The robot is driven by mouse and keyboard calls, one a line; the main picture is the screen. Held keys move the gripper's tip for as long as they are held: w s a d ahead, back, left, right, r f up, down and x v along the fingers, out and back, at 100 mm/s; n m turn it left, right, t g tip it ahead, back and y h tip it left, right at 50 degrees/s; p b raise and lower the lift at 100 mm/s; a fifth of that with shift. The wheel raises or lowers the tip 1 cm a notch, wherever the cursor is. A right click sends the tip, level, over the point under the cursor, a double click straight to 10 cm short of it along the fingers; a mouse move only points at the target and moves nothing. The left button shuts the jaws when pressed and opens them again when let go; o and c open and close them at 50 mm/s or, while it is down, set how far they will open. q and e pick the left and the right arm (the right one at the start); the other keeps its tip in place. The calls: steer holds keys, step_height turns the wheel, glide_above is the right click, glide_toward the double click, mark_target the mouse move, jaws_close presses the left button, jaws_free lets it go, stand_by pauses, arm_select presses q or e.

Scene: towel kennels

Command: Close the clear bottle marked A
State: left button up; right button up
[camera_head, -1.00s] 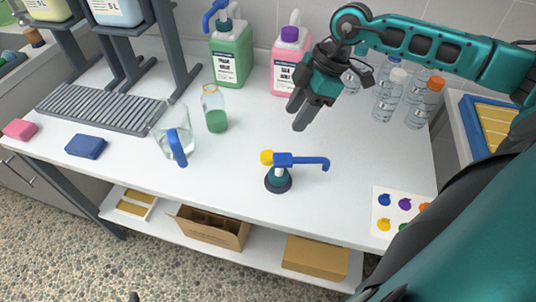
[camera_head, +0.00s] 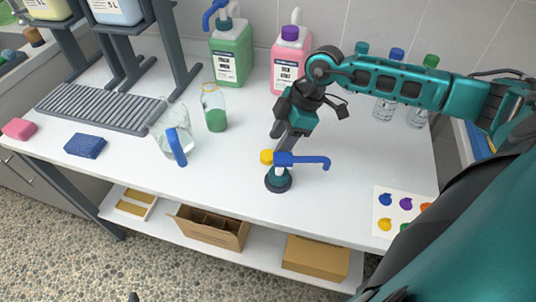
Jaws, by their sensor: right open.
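Several clear bottles (camera_head: 383,107) stand at the back right, largely hidden behind my right arm. Teal, blue (camera_head: 397,54) and green (camera_head: 430,60) caps show above the arm. I cannot read any letter A on them. A clear bottle with green liquid (camera_head: 216,118) and a yellow neck ring stands mid-table, with no cap visible. My right gripper (camera_head: 279,137) is open and empty, pointing down just behind a small tap-like device (camera_head: 279,180) with a yellow knob and blue spout. I cannot tell whether it touches the knob. My left gripper is not in view.
A clear jug (camera_head: 173,140) with a blue handle stands left of centre. Green (camera_head: 231,58) and pink (camera_head: 289,62) jugs stand at the back. A white card (camera_head: 393,219) with coloured round pieces lies at the right front. Blue (camera_head: 86,146) and pink (camera_head: 19,129) sponges lie left.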

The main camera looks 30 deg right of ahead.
mark_target(269, 154)
steer(key=x, duration=0.4)
steer(key=shift+w+a, duration=0.2)
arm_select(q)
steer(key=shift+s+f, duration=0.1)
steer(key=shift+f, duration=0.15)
arm_select(e)
steer(key=c, duration=0.7)
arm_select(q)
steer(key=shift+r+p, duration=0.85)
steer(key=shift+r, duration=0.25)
arm_select(e)
steer(key=shift+r, duration=10)
